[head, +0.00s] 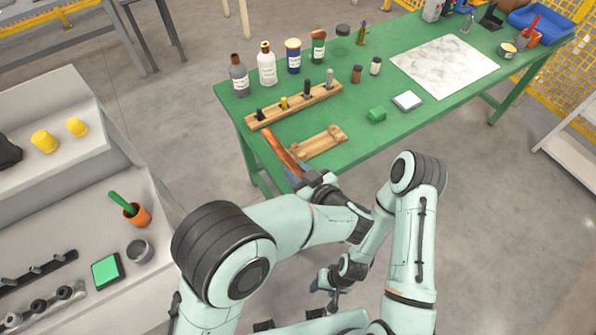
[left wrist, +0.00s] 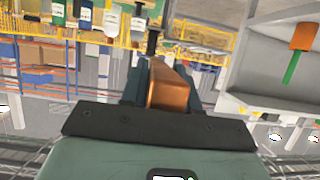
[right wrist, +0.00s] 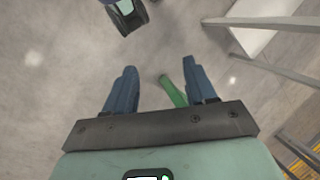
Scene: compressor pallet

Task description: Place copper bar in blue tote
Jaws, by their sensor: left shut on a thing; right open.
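The copper bar (head: 281,149) is in my left gripper (head: 299,174), by the near left edge of the green table. The bar slants up and left from the fingers in the head view. In the left wrist view the copper bar (left wrist: 171,88) sits between the fingers of the shut gripper. The blue tote (head: 541,22) stands at the far right end of the table, far from the bar. My right gripper (right wrist: 160,78) is open and empty over the floor, low beside the table.
A wooden rack (head: 294,106) with pegs and a wooden cradle (head: 318,142) lie near the bar. Grey shelving stands left.

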